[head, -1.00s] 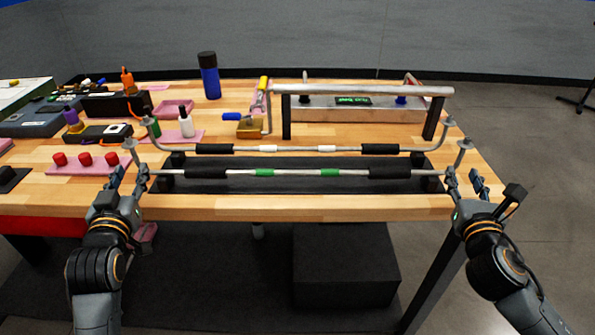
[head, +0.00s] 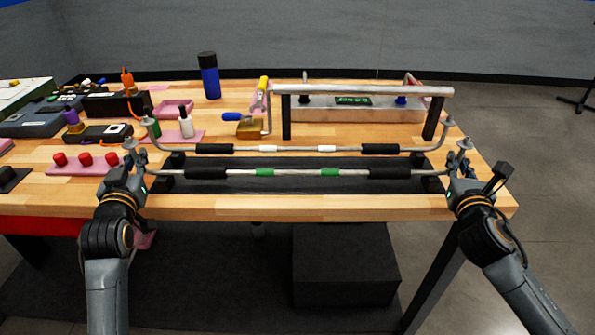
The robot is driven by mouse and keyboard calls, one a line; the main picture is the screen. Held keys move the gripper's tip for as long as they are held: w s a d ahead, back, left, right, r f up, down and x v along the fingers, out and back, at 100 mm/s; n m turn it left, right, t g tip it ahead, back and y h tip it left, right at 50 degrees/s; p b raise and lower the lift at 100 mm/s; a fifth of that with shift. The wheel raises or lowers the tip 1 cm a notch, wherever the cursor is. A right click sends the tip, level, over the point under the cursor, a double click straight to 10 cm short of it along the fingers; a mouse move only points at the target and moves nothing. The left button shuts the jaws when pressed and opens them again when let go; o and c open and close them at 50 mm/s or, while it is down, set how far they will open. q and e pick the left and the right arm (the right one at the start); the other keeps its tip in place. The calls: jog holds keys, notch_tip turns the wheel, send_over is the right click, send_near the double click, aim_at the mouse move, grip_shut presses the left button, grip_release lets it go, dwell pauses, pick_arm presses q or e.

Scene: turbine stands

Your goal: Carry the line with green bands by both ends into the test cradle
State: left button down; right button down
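The line with green bands (head: 300,172) is a grey tube with two green bands and black sleeves. It lies level across a dark rack (head: 285,186) at the table's front, its ends bent up to flared fittings. My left gripper (head: 135,160) is at its left end, fingers close together around the end and seemingly closed on it. My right gripper (head: 459,160) is likewise at the right end; the fingers partly hide both ends. A silver unit with a green display (head: 352,101), possibly the test cradle, stands behind; I cannot tell for certain.
A similar line with white bands (head: 300,149) lies just behind. A grey rail (head: 365,90) on black posts stands in front of the silver unit. A blue bottle (head: 209,76), red knobs (head: 86,159) and a white bottle (head: 186,123) stand to the left.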

aim_at(131, 143)
pick_arm(q)
jog(key=shift+w, duration=0.1)
pick_arm(e)
jog(key=shift+w, duration=0.1)
pick_arm(q)
jog(key=shift+r, duration=0.1)
pick_arm(e)
jog(key=shift+r, duration=0.1)
